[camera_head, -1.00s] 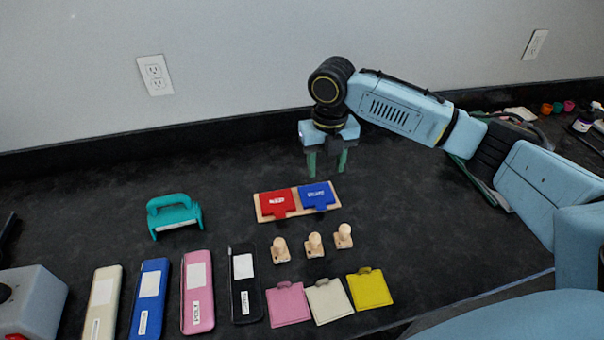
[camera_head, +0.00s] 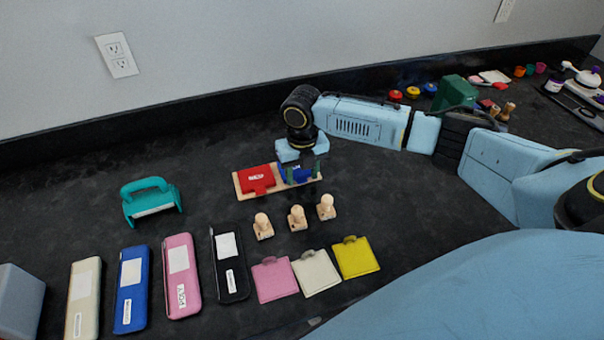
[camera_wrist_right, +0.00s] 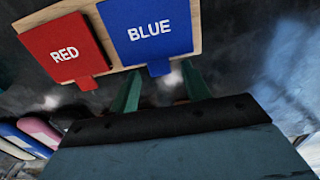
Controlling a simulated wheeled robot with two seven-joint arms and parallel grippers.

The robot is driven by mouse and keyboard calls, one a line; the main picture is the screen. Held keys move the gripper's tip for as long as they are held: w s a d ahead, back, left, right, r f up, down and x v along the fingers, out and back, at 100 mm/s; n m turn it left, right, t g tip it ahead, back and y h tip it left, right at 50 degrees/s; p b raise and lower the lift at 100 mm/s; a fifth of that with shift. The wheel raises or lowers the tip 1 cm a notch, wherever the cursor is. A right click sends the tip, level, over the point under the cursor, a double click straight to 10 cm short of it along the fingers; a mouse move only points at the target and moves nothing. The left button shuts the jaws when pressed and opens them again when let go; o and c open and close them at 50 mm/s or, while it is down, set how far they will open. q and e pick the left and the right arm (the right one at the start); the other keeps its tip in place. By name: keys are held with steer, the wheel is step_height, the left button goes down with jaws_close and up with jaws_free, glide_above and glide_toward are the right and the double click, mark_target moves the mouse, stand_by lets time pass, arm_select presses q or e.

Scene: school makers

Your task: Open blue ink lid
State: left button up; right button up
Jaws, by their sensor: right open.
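The blue ink lid (camera_head: 295,174) lies closed on the right side of a wooden tray (camera_head: 242,190). In the right wrist view the lid (camera_wrist_right: 150,30) reads BLUE, and its front tab (camera_wrist_right: 158,68) points toward my fingers. My right gripper (camera_head: 303,174) is open, low over the blue lid in the head view and partly hiding it. In the right wrist view its two green fingers (camera_wrist_right: 160,92) stand apart with the tab close to the gap between them. I cannot tell whether they touch it. My left gripper is not in view.
The red ink lid (camera_head: 257,178) lies closed beside the blue one. Several wooden stamps (camera_head: 297,219) stand just in front of the tray. Coloured pads (camera_head: 315,272) and long cases (camera_head: 182,275) lie nearer. A teal stapler-like tool (camera_head: 150,200) stands at the left.

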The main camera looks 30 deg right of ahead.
steer(key=shift+f, duration=0.1)
jaws_close()
stand_by(0.3)
